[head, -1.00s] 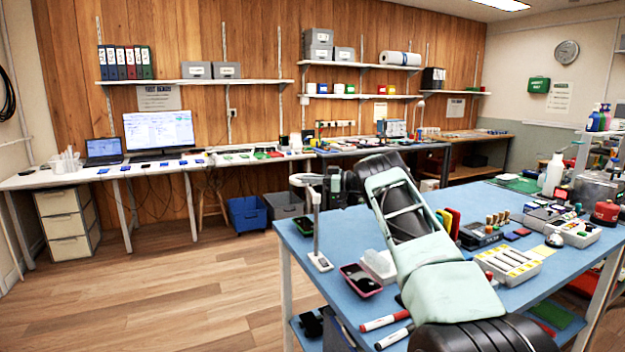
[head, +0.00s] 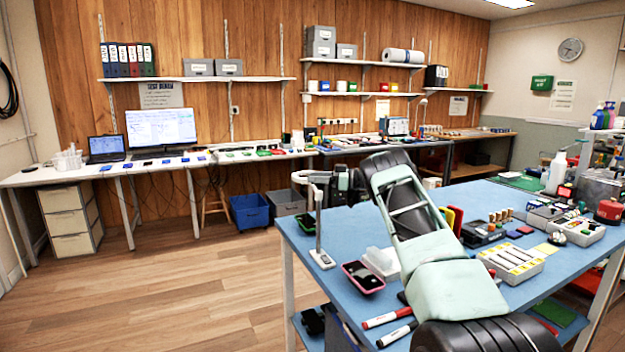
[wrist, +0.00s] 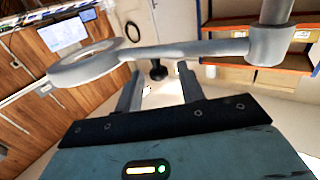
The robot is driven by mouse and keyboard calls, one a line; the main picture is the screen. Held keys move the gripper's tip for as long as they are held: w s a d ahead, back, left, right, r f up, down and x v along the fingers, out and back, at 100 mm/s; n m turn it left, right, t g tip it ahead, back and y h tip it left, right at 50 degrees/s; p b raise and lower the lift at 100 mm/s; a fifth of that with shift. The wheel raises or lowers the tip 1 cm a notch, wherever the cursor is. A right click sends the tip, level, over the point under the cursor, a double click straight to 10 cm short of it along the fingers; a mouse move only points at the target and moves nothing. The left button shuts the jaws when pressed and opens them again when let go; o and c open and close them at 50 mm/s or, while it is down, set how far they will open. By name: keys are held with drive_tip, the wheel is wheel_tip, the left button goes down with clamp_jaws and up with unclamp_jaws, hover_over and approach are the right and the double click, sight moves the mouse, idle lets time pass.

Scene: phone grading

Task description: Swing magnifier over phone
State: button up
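The magnifier's upright post (head: 319,220) stands on a white base at the left edge of the blue bench. Its arm and ring-shaped head (wrist: 88,63) reach left in the wrist view; the arm runs from a joint at the right across my fingertips. My gripper (wrist: 160,75) is open, its two fingers apart just at the magnifier arm; contact cannot be told. In the head view my gripper (head: 343,186) is beside the magnifier's top, partly hidden by my arm. A dark phone-like item (head: 307,225) shows left of the post.
The blue bench (head: 340,230) also holds a white container (head: 382,262), red and black markers (head: 388,318), and a tray of white strips (head: 511,263). My arm covers the middle of the bench. Open wooden floor (head: 180,280) lies to the left.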

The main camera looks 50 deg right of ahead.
drive_tip(key=b+v, duration=0.2)
drive_tip(key=v, duration=1.3)
drive_tip(key=shift+s+d, duration=0.2)
drive_tip(key=shift+w, duration=0.1)
